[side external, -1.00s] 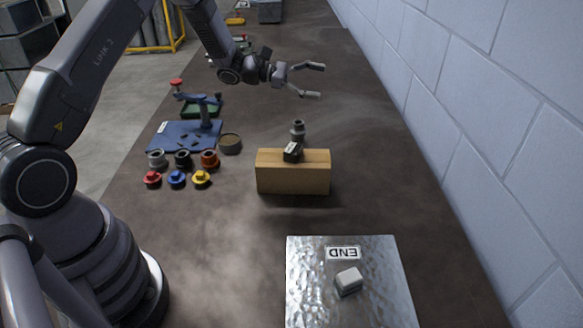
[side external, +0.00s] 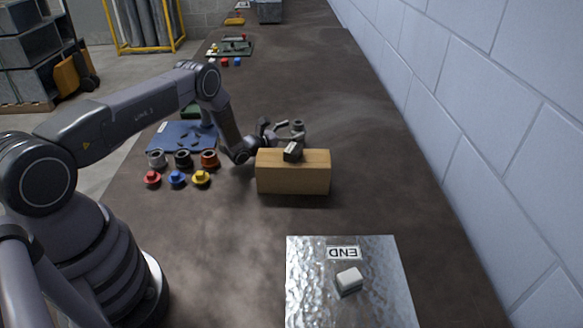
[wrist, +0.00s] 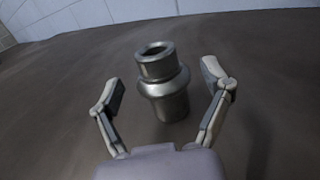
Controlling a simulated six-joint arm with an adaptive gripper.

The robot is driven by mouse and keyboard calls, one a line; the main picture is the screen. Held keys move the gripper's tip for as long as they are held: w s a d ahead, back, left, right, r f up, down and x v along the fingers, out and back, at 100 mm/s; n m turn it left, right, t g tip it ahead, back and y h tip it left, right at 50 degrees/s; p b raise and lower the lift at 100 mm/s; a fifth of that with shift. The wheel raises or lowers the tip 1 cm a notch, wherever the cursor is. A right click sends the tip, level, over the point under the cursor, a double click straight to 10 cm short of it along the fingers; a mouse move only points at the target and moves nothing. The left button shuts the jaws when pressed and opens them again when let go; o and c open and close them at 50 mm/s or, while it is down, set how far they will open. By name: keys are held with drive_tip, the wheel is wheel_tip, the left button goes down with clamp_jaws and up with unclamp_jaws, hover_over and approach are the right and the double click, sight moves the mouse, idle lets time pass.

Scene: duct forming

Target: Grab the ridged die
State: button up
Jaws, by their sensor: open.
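The ridged die (wrist: 163,83) is a grey metal cylinder with a hollow top and a bulging ring around its middle. In the wrist view it stands upright on the dark table, ahead of and between my two fingers. In the side external view only its top (side external: 298,127) shows clearly, behind the wooden block. My gripper (side external: 288,132) is low beside the die, coming from the left. Its fingers in the wrist view (wrist: 163,88) are spread wide, with a visible gap on each side of the die. The wooden block hides part of the fingers.
Several coloured knobs and rings (side external: 177,179) and a blue board (side external: 170,138) lie left. A metal sheet (side external: 310,290) lies in front. Table right of the die is clear.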

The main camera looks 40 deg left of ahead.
drive_tip(key=shift+w+d, duration=0.25)
drive_tip(key=shift+w, duration=0.95)
drive_tip(key=shift+r, duration=0.1)
drive_tip(key=c, duration=1.3)
